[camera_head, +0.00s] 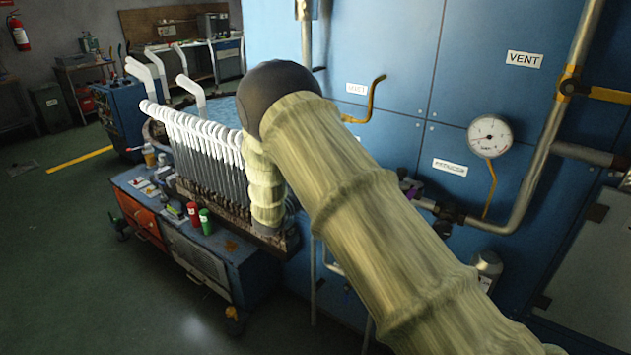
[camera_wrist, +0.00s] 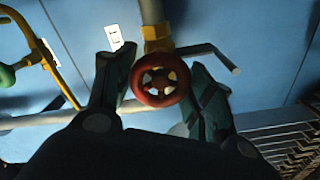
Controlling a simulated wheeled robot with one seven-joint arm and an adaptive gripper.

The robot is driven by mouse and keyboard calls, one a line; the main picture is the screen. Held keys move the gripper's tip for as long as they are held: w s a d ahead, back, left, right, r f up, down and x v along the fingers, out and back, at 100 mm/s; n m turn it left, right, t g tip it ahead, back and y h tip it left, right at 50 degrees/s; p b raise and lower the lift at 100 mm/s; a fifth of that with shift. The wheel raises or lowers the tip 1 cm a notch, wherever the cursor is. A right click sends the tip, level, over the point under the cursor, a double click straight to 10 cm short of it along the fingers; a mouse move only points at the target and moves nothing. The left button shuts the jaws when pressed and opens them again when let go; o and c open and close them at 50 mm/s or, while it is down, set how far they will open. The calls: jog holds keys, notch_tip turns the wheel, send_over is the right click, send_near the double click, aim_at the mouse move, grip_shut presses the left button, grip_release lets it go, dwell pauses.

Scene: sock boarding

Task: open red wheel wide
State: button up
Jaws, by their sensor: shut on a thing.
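The red wheel (camera_wrist: 160,80) is a small round handwheel with spokes, on a brass valve body (camera_wrist: 157,40) in the wrist view. My gripper (camera_wrist: 163,88) has one dark finger on each side of the wheel and is shut on its rim. The right finger lies close along the wheel's right edge; the exact contact on the left is hard to see. In the head view my sleeved arm covers the wheel and my gripper, so neither shows there.
A blue cabinet wall (camera_head: 385,50) carries a VENT label (camera_head: 524,59), a pressure gauge (camera_head: 490,136) and pipes. A cart (camera_head: 205,255) with a row of white-topped sock boards (camera_head: 195,130) stands at left. A bent metal lever (camera_wrist: 215,52) lies right of the wheel. Open floor is at far left.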

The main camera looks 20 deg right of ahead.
jog(key=n+p, duration=0.1)
jog(key=n, duration=0.3)
jog(key=shift+n+p, duration=0.75)
jog(key=shift+n, duration=1.15)
jog(key=shift+o, duration=0.2)
jog(key=shift+n, duration=0.3)
jog(key=shift+c, duration=0.2)
jog(key=o, duration=1)
jog(key=shift+o, duration=0.2)
jog(key=v, duration=1.2)
jog(key=shift+d+f, duration=0.1)
jog(key=shift+f, duration=0.05)
